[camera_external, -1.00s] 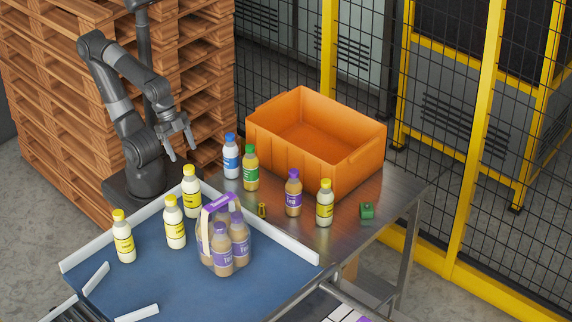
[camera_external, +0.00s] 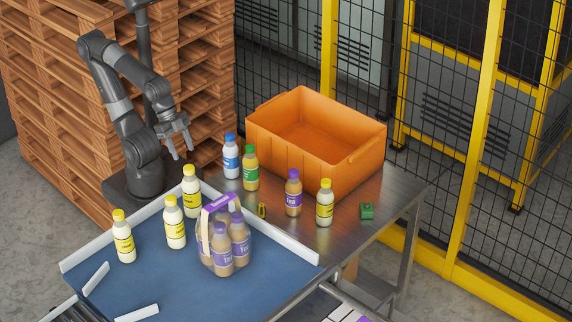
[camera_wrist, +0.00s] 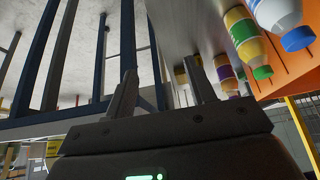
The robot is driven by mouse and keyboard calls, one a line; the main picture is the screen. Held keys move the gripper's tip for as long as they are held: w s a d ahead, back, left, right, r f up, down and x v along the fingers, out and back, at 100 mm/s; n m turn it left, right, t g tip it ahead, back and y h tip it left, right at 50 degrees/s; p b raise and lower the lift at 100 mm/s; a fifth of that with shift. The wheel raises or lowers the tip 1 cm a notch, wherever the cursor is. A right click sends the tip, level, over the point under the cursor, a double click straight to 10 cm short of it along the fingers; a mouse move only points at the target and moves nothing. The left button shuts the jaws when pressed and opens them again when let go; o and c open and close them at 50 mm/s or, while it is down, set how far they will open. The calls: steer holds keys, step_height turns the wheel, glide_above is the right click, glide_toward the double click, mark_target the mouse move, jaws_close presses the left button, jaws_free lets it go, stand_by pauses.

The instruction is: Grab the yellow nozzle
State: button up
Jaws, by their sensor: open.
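The yellow nozzle (camera_external: 262,210) is a small yellow piece with dark parts. It stands on the metal table between the green-capped bottle and the purple-capped bottle. My gripper (camera_external: 183,153) is open and empty, pointing down in the air to the upper left of the nozzle, well apart from it. In the wrist view, the two fingers of my gripper (camera_wrist: 160,92) are spread with nothing between them. A small yellowish shape shows beside the right finger there, but I cannot tell whether it is the nozzle.
Blue-capped (camera_external: 231,156), green-capped (camera_external: 250,168), purple-capped (camera_external: 293,193) and yellow-capped (camera_external: 324,203) bottles stand around the nozzle. An orange crate (camera_external: 350,165) is behind. A green part (camera_external: 367,211) lies right. A white rail (camera_external: 285,248) separates the blue conveyor (camera_external: 150,270), which holds a bottle pack (camera_external: 222,245).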

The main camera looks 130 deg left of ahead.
steer(key=w+a+r+g, duration=0.2)
steer(key=w, duration=0.5)
steer(key=n+g, duration=0.3)
steer(key=g, duration=0.1)
glide_above(262, 205)
steer(key=f, duration=0.7)
steer(key=shift+s+d, duration=0.1)
steer(key=shift+s, duration=0.15)
step_height(262, 205, down, 10)
steer(key=shift+w, duration=0.15)
steer(key=shift+c, duration=0.2)
jaws_close()
